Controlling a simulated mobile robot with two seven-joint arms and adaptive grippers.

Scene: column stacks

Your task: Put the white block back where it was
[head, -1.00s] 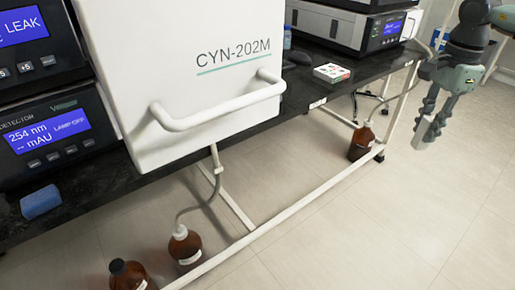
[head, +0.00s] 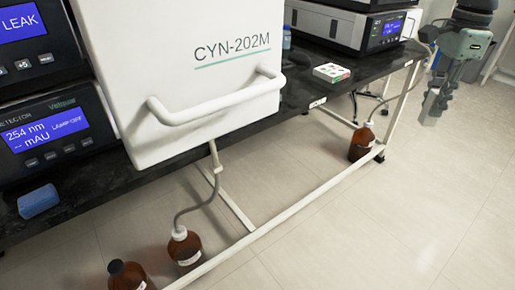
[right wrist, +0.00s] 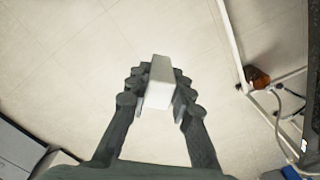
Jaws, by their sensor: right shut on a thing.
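The white block (right wrist: 160,82) is held between the fingers of my right gripper (right wrist: 158,95), seen in the right wrist view. In the head view my right gripper (head: 441,95) is at the upper right, with the white block (head: 431,104) at its fingertips. It is over open floor, to the right of the dark bench and clear of it. My left gripper does not show.
The black bench (head: 333,85) carries a big white unit (head: 185,110), instruments with lit screens, a small white, red and green box (head: 331,72) and a blue block (head: 38,201). Brown bottles (head: 362,143) stand below, by a white frame rail. The floor at right is free.

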